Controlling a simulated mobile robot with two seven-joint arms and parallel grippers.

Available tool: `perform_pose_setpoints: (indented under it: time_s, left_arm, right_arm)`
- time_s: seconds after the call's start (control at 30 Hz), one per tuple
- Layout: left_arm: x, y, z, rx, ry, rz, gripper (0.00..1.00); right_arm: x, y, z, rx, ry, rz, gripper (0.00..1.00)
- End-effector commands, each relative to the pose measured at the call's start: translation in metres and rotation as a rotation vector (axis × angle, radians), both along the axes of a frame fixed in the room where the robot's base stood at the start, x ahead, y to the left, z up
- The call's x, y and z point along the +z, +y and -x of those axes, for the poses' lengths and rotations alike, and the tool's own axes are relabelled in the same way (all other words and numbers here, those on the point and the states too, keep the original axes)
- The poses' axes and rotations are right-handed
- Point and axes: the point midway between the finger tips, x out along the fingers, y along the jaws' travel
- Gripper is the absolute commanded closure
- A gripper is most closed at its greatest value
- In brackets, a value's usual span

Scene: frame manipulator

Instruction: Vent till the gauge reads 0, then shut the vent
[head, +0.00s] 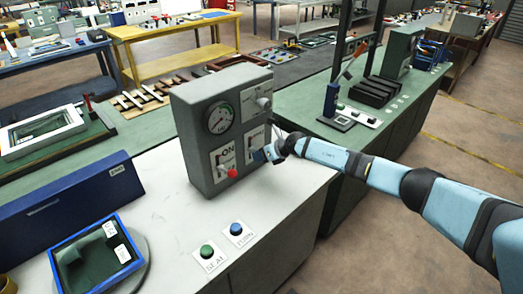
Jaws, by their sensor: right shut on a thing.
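A grey control box (188,150) stands on the white bench top. Its round pressure gauge (218,120) is at the upper left of the front face; the needle is too small to read surely. A valve knob (263,102) sits at the upper right. A labelled plate (255,135) is at the lower right, its lettering too small to read. My right gripper (265,154) is at this plate, shut on its control, which looks like the vent handle and is mostly hidden by the fingers. My left gripper is out of view.
Below the gauge is an ON switch plate (224,160) with a red knob (232,172). A green button (206,251) and a blue button (236,229) lie in front. A blue-rimmed tray (128,232) and a dark blue case (70,207) are at left. The bench between is clear.

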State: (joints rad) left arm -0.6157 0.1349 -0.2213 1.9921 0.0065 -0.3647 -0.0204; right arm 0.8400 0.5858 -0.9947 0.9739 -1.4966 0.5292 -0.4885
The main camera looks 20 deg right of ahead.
Motion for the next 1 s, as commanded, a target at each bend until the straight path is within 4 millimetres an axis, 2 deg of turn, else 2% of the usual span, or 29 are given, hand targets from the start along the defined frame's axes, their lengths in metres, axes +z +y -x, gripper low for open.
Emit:
perform_pose_setpoints:
  time_s: [0.5,0.53,0.6,0.63,1.0]
  left_arm:
    - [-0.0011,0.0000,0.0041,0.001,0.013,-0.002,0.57]
    - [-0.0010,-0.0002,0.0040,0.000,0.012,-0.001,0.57]
    - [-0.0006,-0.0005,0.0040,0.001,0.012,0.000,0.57]
    - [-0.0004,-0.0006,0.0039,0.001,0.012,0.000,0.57]
    - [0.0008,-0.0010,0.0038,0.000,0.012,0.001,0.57]
  right_arm:
    - [0.0013,0.0003,-0.0006,0.001,0.013,0.005,1.00]
    - [0.0015,0.0002,-0.0006,0.001,0.013,0.005,0.62]
    - [0.0015,0.0002,-0.0006,0.001,0.013,0.004,0.46]
    - [0.0014,0.0002,-0.0005,0.001,0.013,0.004,0.42]
    - [0.0046,-0.0045,0.0032,-0.001,0.013,0.007,0.42]
